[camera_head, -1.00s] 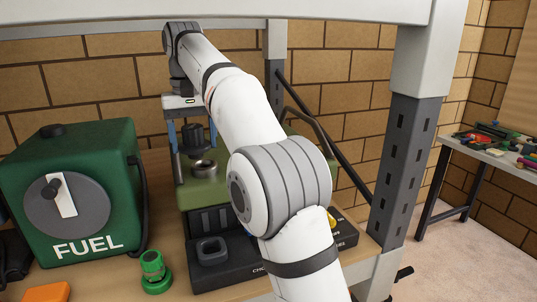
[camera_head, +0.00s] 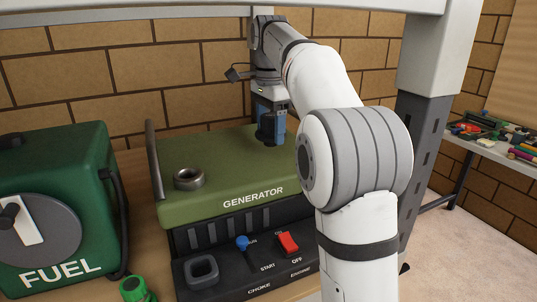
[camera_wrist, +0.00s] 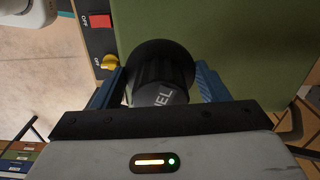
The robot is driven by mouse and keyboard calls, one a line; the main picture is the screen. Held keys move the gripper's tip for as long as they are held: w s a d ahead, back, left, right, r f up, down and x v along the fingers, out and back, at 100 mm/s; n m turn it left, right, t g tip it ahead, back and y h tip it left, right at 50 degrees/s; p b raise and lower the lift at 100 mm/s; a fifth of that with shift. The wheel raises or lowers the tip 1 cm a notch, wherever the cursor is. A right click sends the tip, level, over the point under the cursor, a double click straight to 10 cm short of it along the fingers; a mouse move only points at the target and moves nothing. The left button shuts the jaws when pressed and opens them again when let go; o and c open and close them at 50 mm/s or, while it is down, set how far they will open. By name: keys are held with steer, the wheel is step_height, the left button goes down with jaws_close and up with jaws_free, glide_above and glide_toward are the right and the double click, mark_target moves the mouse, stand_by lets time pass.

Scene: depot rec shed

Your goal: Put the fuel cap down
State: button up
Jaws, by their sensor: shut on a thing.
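My gripper (camera_head: 268,122) is over the right part of the green generator top (camera_head: 225,155). Its blue fingers are shut on the black fuel cap (camera_head: 267,130). In the wrist view the cap (camera_wrist: 163,80), with part of the word FUEL showing, sits between the fingers, above the generator's green top (camera_wrist: 225,35). I cannot tell whether the cap touches the top. The round metal filler neck (camera_head: 189,178) is uncovered on the generator's left side, well apart from the cap.
The generator front has a blue lever (camera_head: 242,242) and a red switch (camera_head: 288,243); the wrist view shows a yellow knob (camera_wrist: 110,63). A green fuel can (camera_head: 60,180) stands left, with a small green item (camera_head: 134,289) before it. The generator top between neck and gripper is clear.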

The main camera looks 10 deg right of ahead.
steer(key=shift+f+b, duration=0.4)
steer(key=shift+f, duration=2.25)
steer(key=o, duration=1)
steer(key=shift+f, duration=0.15)
step_height(320, 180, up, 8)
steer(key=shift+f+p, duration=0.1)
steer(key=shift+p, duration=0.75)
